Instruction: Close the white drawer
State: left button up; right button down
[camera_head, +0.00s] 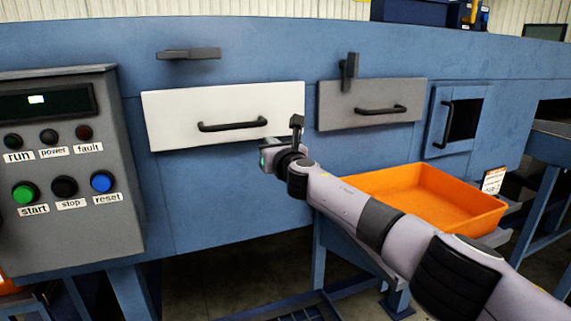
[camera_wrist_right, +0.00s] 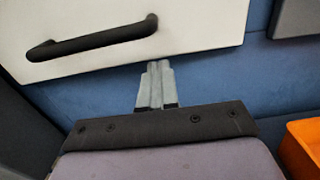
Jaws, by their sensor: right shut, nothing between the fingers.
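The white drawer (camera_head: 170,120) has a black bar handle (camera_head: 247,125) and sits in the blue machine front. How far it stands out from the machine cannot be told. The handle (camera_wrist_right: 90,42) is up and left of the tips. Contact with the drawer cannot be told. My left gripper is out of view.
A grey drawer (camera_head: 340,105) with a latch (camera_head: 349,72) is to the right. An orange tray (camera_head: 450,205) lies below it. A grey control box (camera_head: 70,235) with several buttons stands at left. A dark latch (camera_head: 188,54) is above the white drawer.

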jog(key=shift+v, duration=4.65)
jog(key=s+a+f+m+g+y, duration=0.1)
jog(key=s+f+m+g, duration=0.1)
jog(key=s+f+m, duration=0.5)
jog(key=s+f+m+g, duration=0.1)
jog(key=s+f+m, duration=0.25)
jog(key=f, duration=0.65)
jog(key=s+a+f+m+g+y, duration=0.1)
jog(key=s+f+m+g, duration=0.1)
jog(key=s+f+m, duration=0.45)
jog(key=s+d+f+m+g+h, duration=0.1)
jog(key=s+d+f+m+h, duration=0.1)
jog(key=s+d+f+m, duration=0.6)
jog(key=s+d+f+m+g+h, duration=0.1)
jog(key=s+d+f+m+h, duration=0.1)
jog(key=s+d+f+m, duration=0.6)
jog(key=s+f+m, duration=0.2)
jog(key=s+m, duration=0.2)
jog(key=s, duration=0.2)
jog(key=shift+d+h, duration=0.4)
